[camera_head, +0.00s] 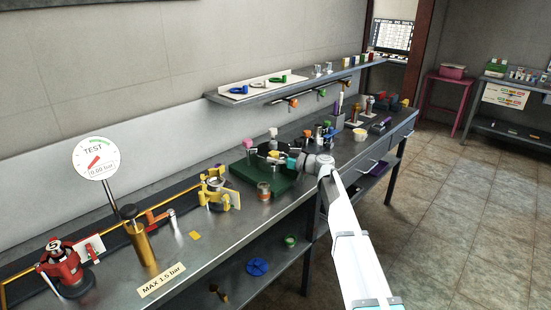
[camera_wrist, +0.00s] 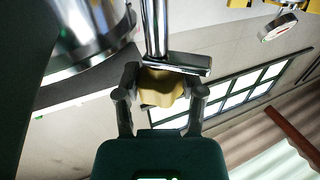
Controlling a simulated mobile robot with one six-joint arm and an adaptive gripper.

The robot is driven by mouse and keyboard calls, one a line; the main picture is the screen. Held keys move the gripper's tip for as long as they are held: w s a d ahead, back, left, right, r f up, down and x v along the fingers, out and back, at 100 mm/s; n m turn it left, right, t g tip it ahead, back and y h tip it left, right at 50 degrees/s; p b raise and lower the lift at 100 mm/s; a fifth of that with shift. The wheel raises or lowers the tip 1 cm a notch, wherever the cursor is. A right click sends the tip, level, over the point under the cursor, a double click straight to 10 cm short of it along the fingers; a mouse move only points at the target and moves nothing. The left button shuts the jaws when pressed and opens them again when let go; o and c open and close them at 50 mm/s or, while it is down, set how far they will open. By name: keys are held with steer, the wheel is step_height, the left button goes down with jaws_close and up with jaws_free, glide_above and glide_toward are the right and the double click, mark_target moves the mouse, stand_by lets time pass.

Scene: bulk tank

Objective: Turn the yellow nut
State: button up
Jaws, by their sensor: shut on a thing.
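The yellow nut (camera_wrist: 161,88) shows in the middle of the wrist view, between the two fingers of my gripper (camera_wrist: 162,94). My gripper is shut on it, one finger on each side. A shiny metal rod (camera_wrist: 155,25) and a short metal bar (camera_wrist: 177,64) lie just beyond the nut. In the head view my gripper (camera_head: 294,161) reaches in over the bench, at the right end of a dark green block (camera_head: 258,181). The nut is too small and covered there to make out clearly.
A large shiny metal cylinder (camera_wrist: 92,32) is close on the left in the wrist view. On the bench (camera_head: 180,246) stand a yellow clamp-like fitting (camera_head: 216,190), a red fitting (camera_head: 64,265), a brass cylinder (camera_head: 141,243) and a TEST gauge (camera_head: 97,158). A shelf (camera_head: 290,88) runs above.

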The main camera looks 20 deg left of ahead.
stand_by(0.3)
steer(key=o, duration=1.2)
steer(key=shift+c, duration=0.2)
steer(key=shift+d, duration=0.15)
steer(key=d, duration=1.1)
steer(key=shift+d, duration=0.3)
steer(key=shift+s, duration=0.1)
